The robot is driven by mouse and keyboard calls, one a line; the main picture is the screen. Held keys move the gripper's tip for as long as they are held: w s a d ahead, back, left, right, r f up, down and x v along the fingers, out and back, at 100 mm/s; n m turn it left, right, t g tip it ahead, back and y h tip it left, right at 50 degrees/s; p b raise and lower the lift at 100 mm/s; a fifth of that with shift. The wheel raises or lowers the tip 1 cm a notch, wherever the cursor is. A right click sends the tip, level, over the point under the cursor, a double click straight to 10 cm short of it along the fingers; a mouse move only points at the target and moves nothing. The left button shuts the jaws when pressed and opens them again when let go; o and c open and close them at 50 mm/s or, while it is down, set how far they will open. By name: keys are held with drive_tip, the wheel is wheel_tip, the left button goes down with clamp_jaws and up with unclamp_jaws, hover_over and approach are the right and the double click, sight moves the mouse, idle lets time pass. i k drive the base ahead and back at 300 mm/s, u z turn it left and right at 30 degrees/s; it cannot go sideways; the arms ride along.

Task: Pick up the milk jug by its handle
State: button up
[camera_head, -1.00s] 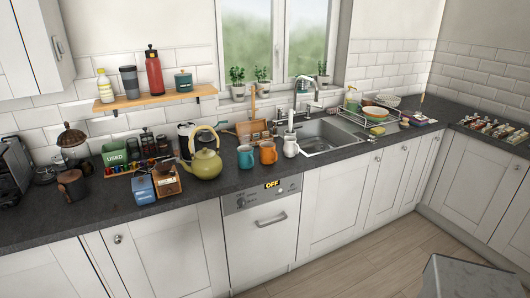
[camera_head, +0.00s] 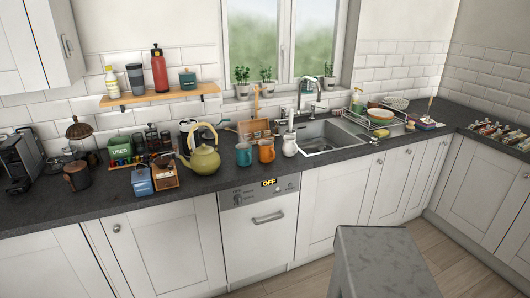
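The milk jug (camera_head: 290,145) is small and white and stands upright on the dark slate worktop (camera_head: 330,166), near its front edge and just left of the sink. Its handle is too small to make out clearly. An orange mug (camera_head: 266,151) stands close on its left, with a teal mug (camera_head: 244,155) beyond that. My gripper is not in view. Nothing is seen touching the jug.
A yellow-green kettle (camera_head: 204,161) stands left of the mugs. The sink (camera_head: 322,137) and its tap (camera_head: 311,94) are right of and behind the jug. A dish rack (camera_head: 372,120) stands farther right. The worktop's left front stretch is clear.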

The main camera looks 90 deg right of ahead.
sight(289, 147)
drive_tip(key=u, duration=0.5)
drive_tip(key=k, duration=2.3)
drive_tip(key=z, duration=0.9)
